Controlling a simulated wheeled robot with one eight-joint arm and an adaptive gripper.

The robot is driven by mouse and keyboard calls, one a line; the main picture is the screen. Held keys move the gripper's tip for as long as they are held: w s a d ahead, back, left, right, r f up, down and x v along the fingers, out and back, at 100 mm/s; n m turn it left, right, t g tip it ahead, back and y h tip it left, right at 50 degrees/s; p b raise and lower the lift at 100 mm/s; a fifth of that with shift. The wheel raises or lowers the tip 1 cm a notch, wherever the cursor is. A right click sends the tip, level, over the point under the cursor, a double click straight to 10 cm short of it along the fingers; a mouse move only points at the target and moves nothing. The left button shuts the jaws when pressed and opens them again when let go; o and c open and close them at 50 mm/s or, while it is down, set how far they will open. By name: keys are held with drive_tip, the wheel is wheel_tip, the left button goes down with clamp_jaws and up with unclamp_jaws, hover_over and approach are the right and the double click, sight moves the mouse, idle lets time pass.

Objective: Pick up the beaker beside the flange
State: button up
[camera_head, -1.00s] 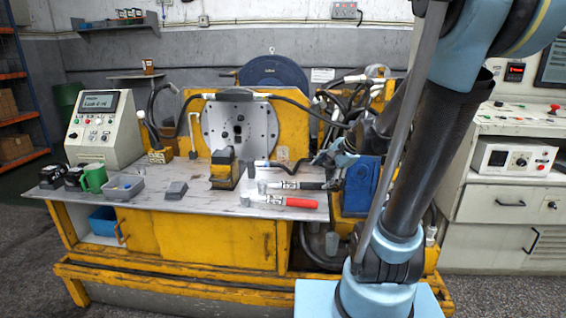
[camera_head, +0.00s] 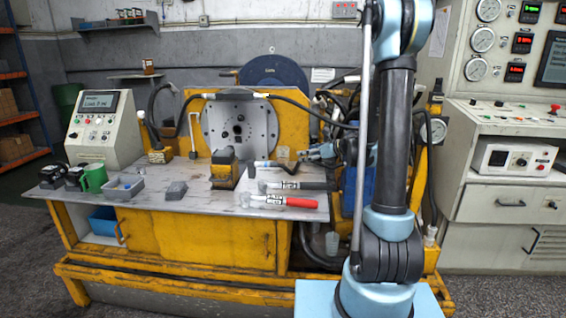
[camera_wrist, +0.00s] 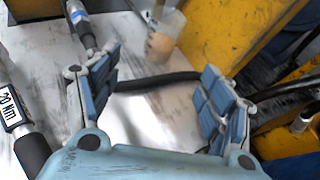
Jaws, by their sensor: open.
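A small clear beaker (camera_head: 283,154) stands at the back of the bench, just right of the round grey flange (camera_head: 240,131). In the wrist view the beaker (camera_wrist: 166,34) shows near the top centre, see-through with a tan patch, beyond my fingertips and close to a yellow frame. My gripper (camera_head: 318,152) is to the right of the beaker in the head view, partly hidden by dark parts behind. In the wrist view my gripper (camera_wrist: 158,88) is open and empty, its two blue-padded fingers wide apart, with the beaker ahead and not between them.
A black hose (camera_wrist: 155,82) crosses between my fingers in the wrist view. Torque wrenches, one with a red handle (camera_head: 300,202), lie on the bench. A yellow-black block (camera_head: 225,168) stands left of the beaker. Bare bench top (camera_head: 200,195) lies in front.

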sight(288, 157)
drive_tip(key=x, duration=1.2)
drive_tip(key=shift+w+f, duration=0.1)
drive_tip(key=shift+w, duration=0.1)
drive_tip(key=shift+f+x, duration=0.15)
drive_tip(key=shift+x, duration=1.25)
drive_tip(key=shift+f+x, duration=0.15)
drive_tip(key=shift+x, duration=1.2)
drive_tip(key=shift+s+d, duration=0.1)
drive_tip(key=shift+d, duration=0.05)
drive_tip(key=c, duration=1.2)
